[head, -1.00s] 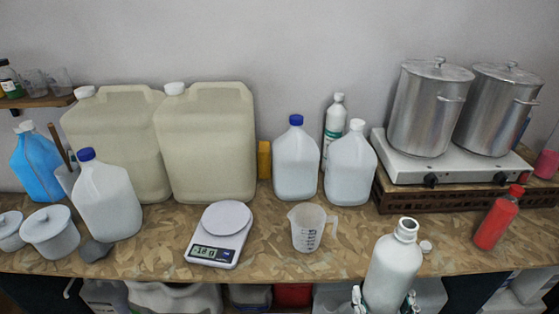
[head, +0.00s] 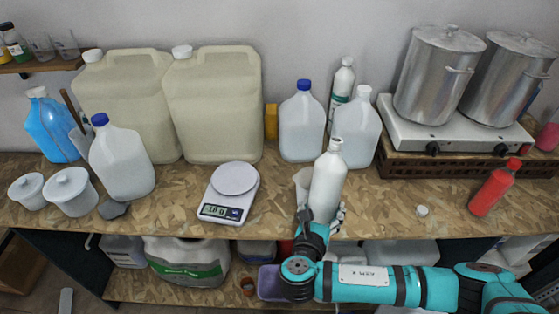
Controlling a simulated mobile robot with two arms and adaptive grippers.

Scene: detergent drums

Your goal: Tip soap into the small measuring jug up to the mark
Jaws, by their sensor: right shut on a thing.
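My right gripper (head: 322,217) is shut on a white uncapped bottle (head: 328,182) near the front edge of the bench, at the middle of the head view. The bottle is close to upright, leaning slightly, with its mouth at the top. The small measuring jug (head: 302,182) is mostly hidden behind the bottle; only part of its left side shows. Its marks and any soap inside cannot be seen. I cannot tell whether bottle and jug touch. My left gripper is not in view.
A scale (head: 229,193) stands left of the jug. Two jugs (head: 301,124) (head: 354,130) stand behind. Large drums (head: 213,105) fill the back left.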

